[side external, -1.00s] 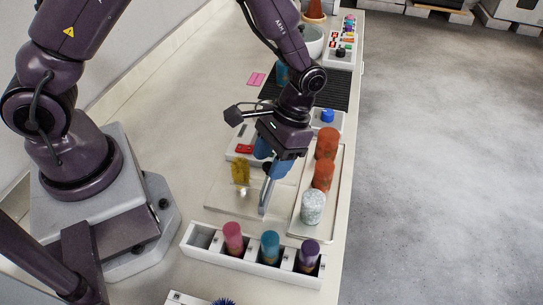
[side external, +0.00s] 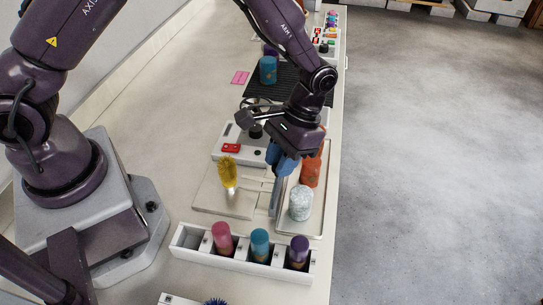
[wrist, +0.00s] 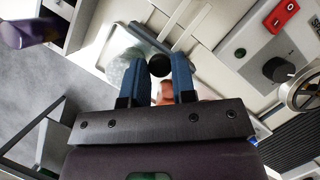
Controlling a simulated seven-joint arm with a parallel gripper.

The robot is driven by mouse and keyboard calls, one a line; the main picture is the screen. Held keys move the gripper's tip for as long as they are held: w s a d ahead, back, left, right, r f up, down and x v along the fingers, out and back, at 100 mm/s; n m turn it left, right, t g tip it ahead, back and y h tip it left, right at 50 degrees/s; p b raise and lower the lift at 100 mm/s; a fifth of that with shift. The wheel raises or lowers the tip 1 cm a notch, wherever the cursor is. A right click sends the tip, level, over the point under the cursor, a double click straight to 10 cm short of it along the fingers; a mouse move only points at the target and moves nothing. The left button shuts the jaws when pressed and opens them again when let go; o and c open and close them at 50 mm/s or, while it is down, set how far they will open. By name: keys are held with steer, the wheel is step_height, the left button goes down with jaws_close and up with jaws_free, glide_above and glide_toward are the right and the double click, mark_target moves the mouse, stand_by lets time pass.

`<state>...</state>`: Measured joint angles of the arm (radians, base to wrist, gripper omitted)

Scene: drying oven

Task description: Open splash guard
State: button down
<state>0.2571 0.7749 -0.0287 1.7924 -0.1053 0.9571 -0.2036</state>
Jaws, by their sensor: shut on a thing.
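The splash guard is a clear panel with a grey edge bar (side external: 275,196), just right of the pale base plate (side external: 214,202). In the wrist view its grey bar (wrist: 153,40) runs beside a round black knob (wrist: 160,66). My gripper (side external: 281,168) has blue fingers shut on the knob, which shows between the fingertips (wrist: 163,62) in the wrist view. Thin pale rods (side external: 259,180) reach from the plate toward the guard. The panel's full outline is hard to see.
A tray (side external: 322,215) right of the guard holds a speckled white jar (side external: 300,203) and an orange jar (side external: 311,171). A white rack (side external: 204,254) with pink, teal and purple containers stands in front. A control box with a red switch (side external: 231,148) sits behind.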

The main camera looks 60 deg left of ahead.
steer(key=c, duration=0.9)
jaws_free()
steer(key=shift+c, duration=0.2)
steer(key=shift+r, duration=0.15)
steer(key=v, duration=1.2)
steer(key=shift+r, duration=0.4)
steer(key=shift+w, duration=0.15)
steer(key=s+a+r+t, duration=0.5)
steer(key=s+r, duration=0.2)
steer(key=s, duration=0.2)
steer(key=s+a+r+t, duration=0.5)
steer(key=s+a+r, duration=0.1)
steer(key=s, duration=0.3)
steer(key=shift+s+a+r, duration=0.25)
steer(key=shift+s+r, duration=0.15)
steer(key=shift+r, duration=0.1)
